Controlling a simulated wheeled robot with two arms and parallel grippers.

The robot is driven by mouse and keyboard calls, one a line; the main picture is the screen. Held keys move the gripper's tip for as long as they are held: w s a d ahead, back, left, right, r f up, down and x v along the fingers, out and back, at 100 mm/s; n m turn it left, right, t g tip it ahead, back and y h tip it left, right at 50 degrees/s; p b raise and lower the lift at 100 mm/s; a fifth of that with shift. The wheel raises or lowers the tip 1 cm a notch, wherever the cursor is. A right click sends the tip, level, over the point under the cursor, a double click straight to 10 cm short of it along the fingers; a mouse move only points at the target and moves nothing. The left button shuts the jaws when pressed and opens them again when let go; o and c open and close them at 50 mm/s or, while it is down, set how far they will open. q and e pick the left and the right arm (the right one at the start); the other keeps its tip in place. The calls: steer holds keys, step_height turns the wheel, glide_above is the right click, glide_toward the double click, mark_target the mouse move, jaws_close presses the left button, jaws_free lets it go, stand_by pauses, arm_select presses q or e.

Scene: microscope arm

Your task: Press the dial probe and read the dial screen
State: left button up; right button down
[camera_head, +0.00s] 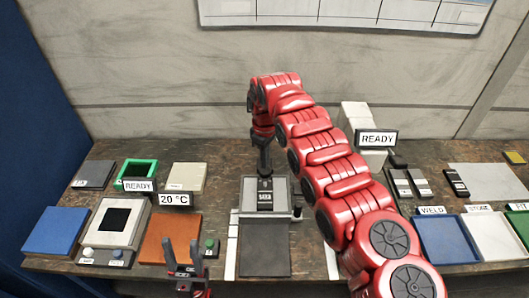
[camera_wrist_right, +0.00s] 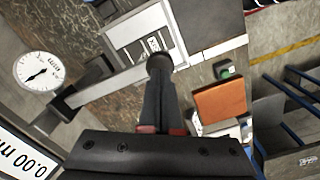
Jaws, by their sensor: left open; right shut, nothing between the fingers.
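A white round dial (camera_wrist_right: 36,70) with a black needle faces the camera at the left of the right wrist view. A white screen (camera_wrist_right: 20,158) reading "0.00" and a cut-off unit lies in its lower left corner. My right gripper (camera_wrist_right: 158,62) is shut and empty, pointing down at a grey plate with a small dark labelled block (camera_head: 265,194). Its fingertips cover part of the plate, and I cannot tell whether they touch anything. I cannot make out the probe for certain. My left gripper (camera_head: 187,265) is open and empty at the front edge of the table.
On the left are a blue pad (camera_head: 55,231), a grey device (camera_head: 113,222) with READY and 20 °C signs, an orange pad (camera_head: 170,232) and a green button (camera_head: 210,246). Labelled trays (camera_head: 447,240) stand on the right. My right arm hides much of the table's middle right.

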mark_target(265, 172)
steer(key=shift+f, duration=0.1)
stand_by(0.3)
steer(key=shift+f+b, duration=1.85)
steer(key=shift+f, duration=0.85)
steer(key=shift+s+r, duration=0.1)
steer(key=shift+r, duration=0.55)
steer(key=shift+r+p, duration=0.4)
steer(key=shift+r, duration=1.9)
steer(key=shift+r, duration=0.1)
